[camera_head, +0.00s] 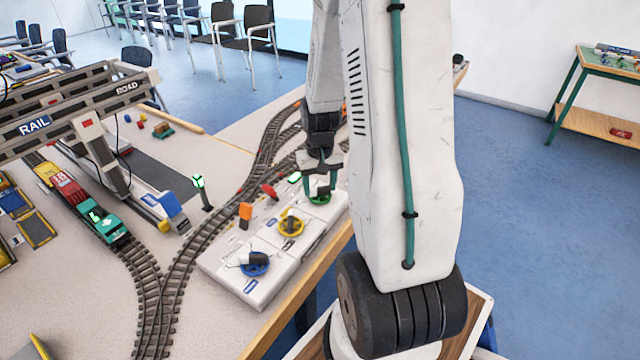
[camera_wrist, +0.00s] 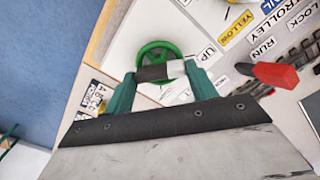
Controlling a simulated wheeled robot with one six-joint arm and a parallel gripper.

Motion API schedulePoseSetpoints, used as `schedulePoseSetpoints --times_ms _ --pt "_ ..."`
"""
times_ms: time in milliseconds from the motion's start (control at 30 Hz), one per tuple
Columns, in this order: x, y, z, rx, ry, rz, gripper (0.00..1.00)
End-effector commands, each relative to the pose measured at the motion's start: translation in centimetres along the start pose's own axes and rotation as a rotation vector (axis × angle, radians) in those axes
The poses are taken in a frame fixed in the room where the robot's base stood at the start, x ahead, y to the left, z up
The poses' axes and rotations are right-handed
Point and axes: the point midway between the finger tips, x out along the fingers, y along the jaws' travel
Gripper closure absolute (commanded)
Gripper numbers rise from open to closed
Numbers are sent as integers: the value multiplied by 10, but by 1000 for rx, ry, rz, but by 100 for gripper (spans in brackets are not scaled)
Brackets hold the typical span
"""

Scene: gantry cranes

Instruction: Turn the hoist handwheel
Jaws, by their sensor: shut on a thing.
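The green handwheel (camera_wrist: 160,47) is on the white control panel (camera_head: 240,280), with an "UP" label beside it in the wrist view. It also shows at the panel's far end in the head view (camera_head: 319,198), partly covered by my gripper (camera_head: 322,181). In the wrist view my gripper (camera_wrist: 160,72) has a finger on each side of the wheel's dark and white grip block and is shut on it. A yellow handwheel (camera_head: 291,226) and a blue handwheel (camera_head: 254,263) are nearer on the same panel.
A red lever (camera_head: 270,191) and an orange lever (camera_head: 245,211) stand on the panel close to the wheels. Track curves run along the panel's left side. The gantry crane (camera_head: 75,105) spans a train (camera_head: 80,200) at the left. Blue floor is free at the right.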

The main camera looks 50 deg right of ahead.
Motion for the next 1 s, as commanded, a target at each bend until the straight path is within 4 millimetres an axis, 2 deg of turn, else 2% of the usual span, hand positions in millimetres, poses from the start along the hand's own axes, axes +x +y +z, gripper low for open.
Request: schedulePoseSetpoints --times_ms 33,67,100,133,467,567,800,1000 --pt "-1 0 -1 -3 3 1 66" --pt "-1 0 -1 -3 3 1 38" --pt "-1 0 -1 -2 3 1 27" --pt "-1 0 -1 -2 3 1 22" --pt "-4 0 -1 0 2 0 22" --pt "-16 0 -1 0 5 1 22" --pt "-57 0 -1 -1 5 1 22" --pt "-76 0 -1 -1 4 1 22"
